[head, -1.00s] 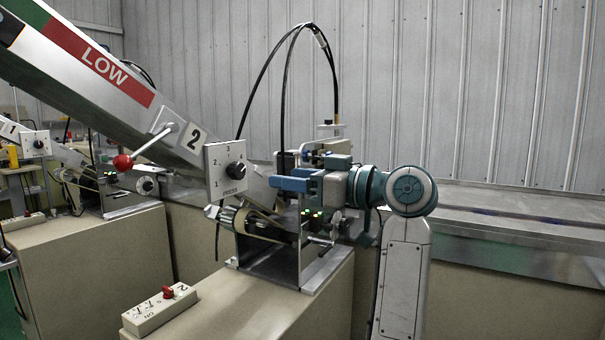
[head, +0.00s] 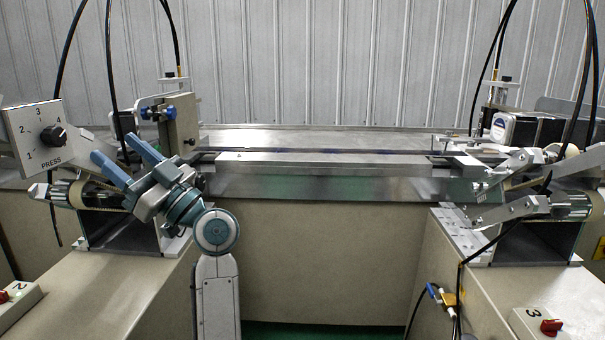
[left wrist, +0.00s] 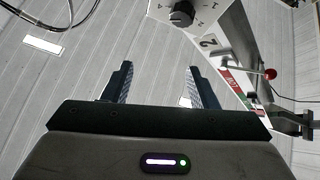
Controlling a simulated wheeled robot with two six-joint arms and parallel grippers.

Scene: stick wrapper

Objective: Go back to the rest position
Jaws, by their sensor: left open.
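My left gripper (head: 124,162) is open and empty in the head view. My right gripper is in neither view.
Left machine's base cabinet (head: 105,290) carries a switch box (head: 18,298). A second machine (head: 535,205) stands at the right with its own switch box (head: 540,325). A metal conveyor table (head: 320,160) runs behind.

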